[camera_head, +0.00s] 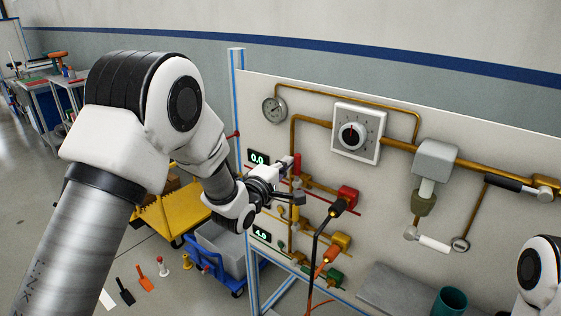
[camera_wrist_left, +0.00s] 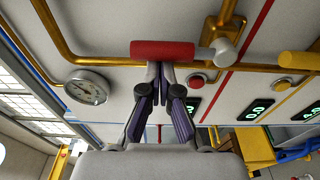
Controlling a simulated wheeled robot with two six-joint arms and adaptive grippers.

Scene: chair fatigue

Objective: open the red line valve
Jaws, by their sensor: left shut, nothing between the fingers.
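The red valve handle (camera_wrist_left: 163,50) is a short red cylinder lying across the top of the left wrist view, with a grey pivot end (camera_wrist_left: 222,52) at its right by a brass pipe. In the head view the handle (camera_head: 297,164) shows small, upright, beside my left gripper (camera_head: 288,168). My left gripper (camera_wrist_left: 161,72) is shut and empty. Its fingertips meet the lower edge of the red handle in the wrist view; I cannot tell if they touch it. My right gripper is out of view.
A black lamp-like head (camera_head: 338,207) on a stalk stands in front. A blue cart (camera_head: 237,277) and yellow cart (camera_head: 160,222) stand at left.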

